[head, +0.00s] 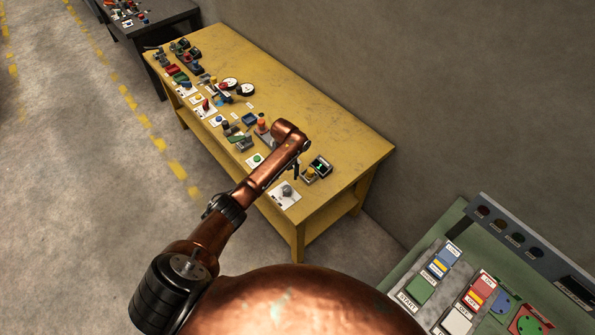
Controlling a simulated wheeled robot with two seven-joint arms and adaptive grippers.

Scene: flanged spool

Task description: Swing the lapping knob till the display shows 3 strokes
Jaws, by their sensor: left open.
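A small dark display unit (321,165) with a lit green figure, too small to read surely, stands near the right end of the yellow table. A yellow-brown knob (310,174) sits at its front left; I cannot tell for certain that it is the lapping knob. My left arm reaches across the table from the lower left. My left gripper (296,172) points down just left of the display unit and knob. It is open, with no object seen in it; its fingers are small and partly hidden by the wrist. My right gripper is not in view.
A white plate with a grey knob (286,191) lies in front of the gripper. Several buttons, knobs and gauges crowd the yellow table (345,145) to the left. A green console (400,284) with large buttons stands at the lower right.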

